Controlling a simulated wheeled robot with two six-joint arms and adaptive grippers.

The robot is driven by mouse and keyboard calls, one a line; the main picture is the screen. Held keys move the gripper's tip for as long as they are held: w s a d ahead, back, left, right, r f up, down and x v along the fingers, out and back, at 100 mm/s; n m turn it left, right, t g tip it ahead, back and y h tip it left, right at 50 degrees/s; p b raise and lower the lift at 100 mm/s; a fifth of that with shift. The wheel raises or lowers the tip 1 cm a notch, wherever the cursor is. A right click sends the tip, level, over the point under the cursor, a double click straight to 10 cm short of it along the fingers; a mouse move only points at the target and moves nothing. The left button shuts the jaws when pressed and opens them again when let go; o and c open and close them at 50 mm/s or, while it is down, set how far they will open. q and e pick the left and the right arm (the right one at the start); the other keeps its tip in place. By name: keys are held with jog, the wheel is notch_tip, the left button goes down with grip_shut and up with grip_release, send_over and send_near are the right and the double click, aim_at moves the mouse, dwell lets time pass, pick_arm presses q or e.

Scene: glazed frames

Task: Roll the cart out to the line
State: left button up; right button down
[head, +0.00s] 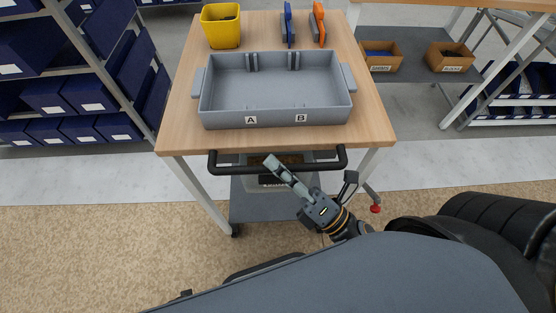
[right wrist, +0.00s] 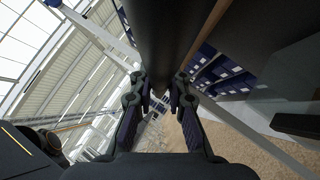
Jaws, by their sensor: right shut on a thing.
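The cart has a wooden top (head: 375,125), pale legs and a dark lower shelf (head: 250,208). Its black handle bar (head: 228,166) runs along the near edge. My right gripper (head: 272,163) is shut on this handle, right of its left end and near its middle. In the right wrist view, the dark handle bar (right wrist: 170,40) passes between and above the fingers. A grey tray (head: 205,108) with labels A and B sits on the cart top. My left gripper is not in view.
A yellow bin (head: 221,27) and blue and orange tools (head: 318,25) stand behind the tray. Shelves with blue bins (head: 60,95) are at the left. A bench with cardboard boxes (head: 450,57) is at the right. A pale band (head: 100,182) crosses the floor; floor at left is clear.

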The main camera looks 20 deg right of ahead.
jog(key=c, duration=1.3)
grip_release()
jog(key=v, duration=0.7)
jog(key=shift+s+d, duration=0.15)
jog(key=shift+s, duration=0.05)
jog(key=shift+f, duration=0.1)
